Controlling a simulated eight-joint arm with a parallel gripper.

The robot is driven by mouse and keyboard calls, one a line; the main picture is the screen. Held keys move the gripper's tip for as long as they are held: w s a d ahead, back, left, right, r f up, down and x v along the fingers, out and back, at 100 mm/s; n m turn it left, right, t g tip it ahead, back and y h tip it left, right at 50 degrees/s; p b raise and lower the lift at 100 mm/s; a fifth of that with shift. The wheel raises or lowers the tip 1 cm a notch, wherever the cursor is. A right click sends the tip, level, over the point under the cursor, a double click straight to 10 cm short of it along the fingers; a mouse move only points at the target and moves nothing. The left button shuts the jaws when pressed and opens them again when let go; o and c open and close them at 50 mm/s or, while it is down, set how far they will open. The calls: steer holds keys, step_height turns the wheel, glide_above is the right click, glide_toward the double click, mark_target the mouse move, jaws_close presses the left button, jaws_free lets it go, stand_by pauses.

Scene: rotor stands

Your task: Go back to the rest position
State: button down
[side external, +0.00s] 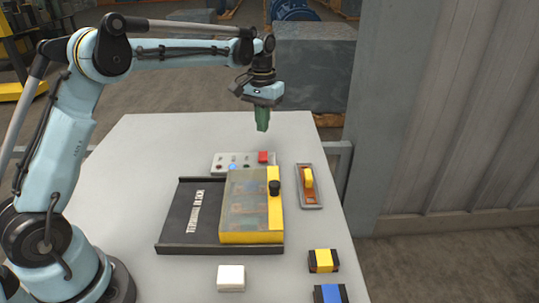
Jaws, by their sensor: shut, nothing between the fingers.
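My gripper (262,119) hangs from the end of my light blue arm, pointing down. Its green fingers are together with nothing between them. It is in the air above the far part of the white table (150,135), apart from everything on it. Below it in the picture is a grey panel (223,160) with small holes and a red block at its right end.
A dark tray (172,215) carries a clear-topped yellow box (250,237) with a black knob. A grey holder (312,202) bears a yellow-orange part. A white block (231,277), a yellow-black block (323,260) and a blue-black block (330,293) lie near the front. A wall stands right.

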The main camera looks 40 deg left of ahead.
steer(key=s+d+r+m+t, duration=0.1)
steer(key=s+d+r+t, duration=0.15)
steer(key=s, duration=0.35)
steer(key=s+d+r+m+t, duration=0.1)
steer(key=s+d+r, duration=0.1)
steer(key=s+r, duration=0.25)
steer(key=s+d+f+m+t, duration=0.1)
steer(key=s+f, duration=0.4)
steer(key=s, duration=0.6)
steer(key=d+t, duration=0.1)
steer(key=t, duration=0.1)
steer(key=shift+t, duration=0.35)
